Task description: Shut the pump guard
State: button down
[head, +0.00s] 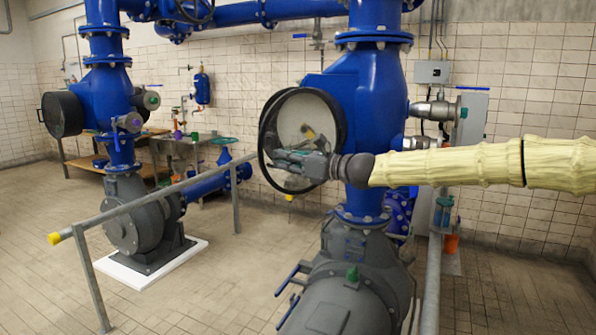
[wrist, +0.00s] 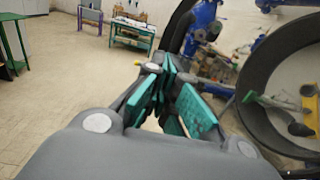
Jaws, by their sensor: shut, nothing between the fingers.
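The pump guard (head: 263,150) looks like a thin black hoop, seen nearly edge-on at the left of a round black-rimmed housing (head: 341,112) on the blue pump column. It stands swung out, apart from the housing on its left side. My gripper (head: 282,160) reaches in from the right, across the lower front of the housing. Its teal-padded fingers (wrist: 172,88) are together and empty. Contact cannot be told.
A grey pump body (head: 345,300) stands below the column. A metal railing (head: 160,200) runs at the left, and another post (head: 432,285) stands at the right. A second blue pump with a round black cover (head: 63,113) is further left. Tiled floor is open at the left.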

aim_at(268, 155)
jog(key=shift+w+a+b, duration=0.7)
jog(key=shift+w+a, duration=0.25)
jog(key=shift+w+a+m+t+h+b, duration=0.65)
jog(key=shift+w+a+t, duration=0.25)
jog(key=shift+w+a, duration=0.4)
jog(key=shift+w, duration=0.2)
jog(key=shift+w+a, duration=0.15)
jog(key=shift+w, duration=0.1)
jog(key=shift+a, duration=0.1)
